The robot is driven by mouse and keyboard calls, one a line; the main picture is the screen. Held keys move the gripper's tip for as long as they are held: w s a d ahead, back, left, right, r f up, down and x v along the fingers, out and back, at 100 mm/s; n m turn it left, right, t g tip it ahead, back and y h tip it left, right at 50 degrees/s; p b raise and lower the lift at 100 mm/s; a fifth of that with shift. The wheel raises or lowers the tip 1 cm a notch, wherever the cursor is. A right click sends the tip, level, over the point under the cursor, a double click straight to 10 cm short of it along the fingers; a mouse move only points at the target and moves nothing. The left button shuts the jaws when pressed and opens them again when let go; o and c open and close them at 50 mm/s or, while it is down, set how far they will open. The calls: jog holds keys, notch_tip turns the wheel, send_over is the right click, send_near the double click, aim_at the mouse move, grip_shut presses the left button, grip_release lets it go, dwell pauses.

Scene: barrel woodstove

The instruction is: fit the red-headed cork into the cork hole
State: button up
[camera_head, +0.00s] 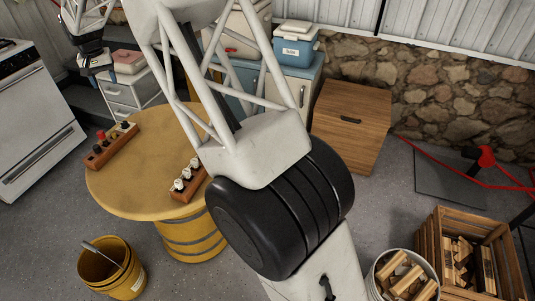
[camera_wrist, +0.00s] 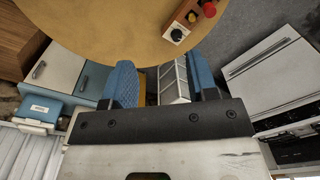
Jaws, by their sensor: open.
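The red-headed cork (camera_head: 101,135) stands on a long wooden block (camera_head: 111,145) near the left edge of the round yellow table. In the wrist view, the red head (camera_wrist: 209,9) is at the top, beside a yellow head and a black-and-white piece on the same block. A second wooden block (camera_head: 188,185) with several white-topped pieces is at the table's right, partly behind my arm. I cannot make out which opening is the cork hole. My gripper (camera_wrist: 163,82) is open and empty, its blue fingers wide apart. In the head view, my gripper (camera_head: 96,66) hangs beyond the table's far left side, apart from the cork.
The yellow table (camera_head: 145,175) is clear between the blocks. White drawers (camera_head: 125,95) and a stove (camera_head: 35,120) stand behind and left. A yellow bucket (camera_head: 110,270) is in front. A wooden cabinet (camera_head: 350,125) and a firewood crate (camera_head: 435,235) are right.

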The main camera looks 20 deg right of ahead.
jog(key=s+d+r+t, duration=0.1)
jog(key=s+d+r, duration=0.6)
jog(key=s+d, duration=0.55)
jog(key=s+d+r, duration=0.6)
jog(key=s+d, duration=0.3)
jog(key=s, duration=0.6)
jog(key=s+d+f, duration=0.2)
jog(key=s+d, duration=0.2)
jog(key=s, duration=0.7)
jog(key=s+d+f, duration=0.2)
jog(key=s+d, duration=0.1)
jog(key=s, duration=0.7)
jog(key=s+d+f+t, duration=0.1)
jog(key=s+d+f, duration=0.2)
jog(key=s, duration=0.8)
jog(key=shift+s+d, duration=0.35)
jog(key=shift+d, duration=0.5)
jog(key=shift+o, duration=0.5)
jog(key=shift+w+r, duration=0.1)
